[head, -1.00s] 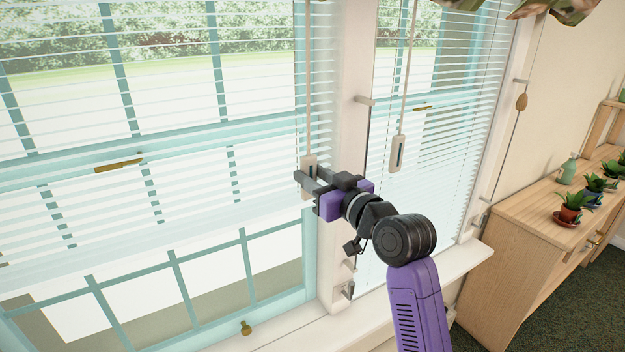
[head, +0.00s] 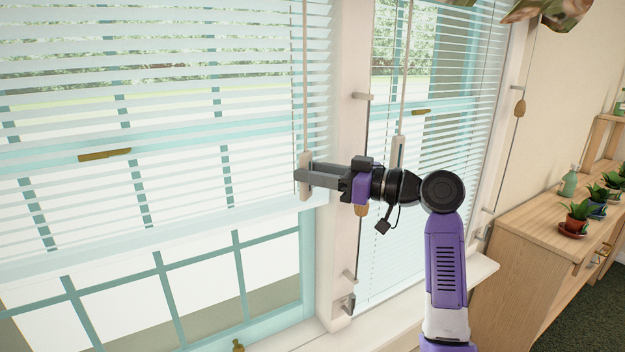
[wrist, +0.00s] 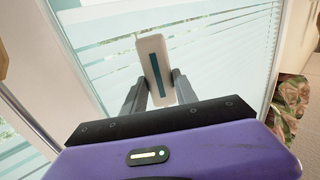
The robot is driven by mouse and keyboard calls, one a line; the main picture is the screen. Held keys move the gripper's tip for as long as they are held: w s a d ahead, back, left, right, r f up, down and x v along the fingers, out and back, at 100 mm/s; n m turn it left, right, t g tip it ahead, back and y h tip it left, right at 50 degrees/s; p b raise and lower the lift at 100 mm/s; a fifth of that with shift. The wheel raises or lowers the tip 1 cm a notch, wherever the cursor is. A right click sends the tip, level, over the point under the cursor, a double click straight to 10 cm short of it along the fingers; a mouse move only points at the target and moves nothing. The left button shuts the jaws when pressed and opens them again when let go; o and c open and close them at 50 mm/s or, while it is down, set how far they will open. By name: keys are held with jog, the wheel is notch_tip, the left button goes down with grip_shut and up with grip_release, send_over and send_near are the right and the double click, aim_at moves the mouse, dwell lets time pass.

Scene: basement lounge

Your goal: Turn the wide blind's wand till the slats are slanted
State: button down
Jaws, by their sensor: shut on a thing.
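The wide blind (head: 200,105) covers the big left window. Its slats look partly tilted, with bright gaps still showing the garden. Its wand (head: 305,85) hangs at the blind's right side and ends in a pale handle (head: 305,163). My gripper (head: 304,180) is shut on this handle, reaching from the right. In the wrist view the handle (wrist: 154,66), with a teal stripe, stands between my two grey fingers. The narrow blind (head: 445,140) hangs on the right window. Its own wand handle (head: 397,152) hangs behind my arm and is partly hidden.
A white post (head: 345,240) with small hooks stands between the windows. A cord with a wooden knob (head: 520,108) hangs at the far right. A wooden cabinet (head: 520,225) with potted plants (head: 577,215) stands at the right. The sill (head: 400,305) runs below.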

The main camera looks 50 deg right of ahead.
dwell(0.4)
jog(key=c, duration=1)
grip_release()
jog(key=shift+o, duration=0.2)
jog(key=b+v, duration=0.1)
jog(key=v, duration=0.6)
jog(key=shift+s, duration=0.4)
jog(key=shift+d, duration=0.15)
